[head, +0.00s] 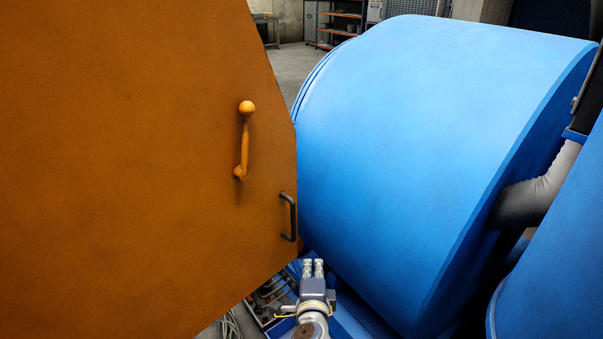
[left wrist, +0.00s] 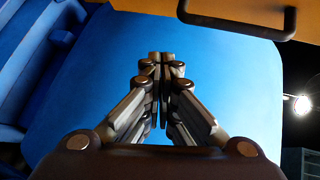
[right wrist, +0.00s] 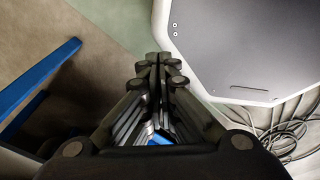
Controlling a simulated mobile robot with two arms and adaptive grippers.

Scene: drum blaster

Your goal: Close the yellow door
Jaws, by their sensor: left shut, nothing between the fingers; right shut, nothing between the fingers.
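The yellow door (head: 130,150) is a large orange-yellow panel filling the left half of the head view. It stands open beside the blue drum. A yellow lever handle (head: 243,145) and a dark bar handle (head: 291,217) sit near its right edge. My left gripper (head: 313,266) is shut and empty, low in the head view, just right of the door's lower edge. In the left wrist view the door (left wrist: 210,9) and its dark bar handle (left wrist: 240,25) show at the top, beyond the shut fingers. My right gripper (right wrist: 159,58) is shut and empty, outside the head view.
The blue drum (head: 420,130) fills the right of the head view, with a grey pipe (head: 535,195) on its right. The right wrist view shows a dark-faced panel with a pale rim (right wrist: 245,45), loose cables (right wrist: 290,135) and a blue bar (right wrist: 40,85). Shelves (head: 340,22) stand far back.

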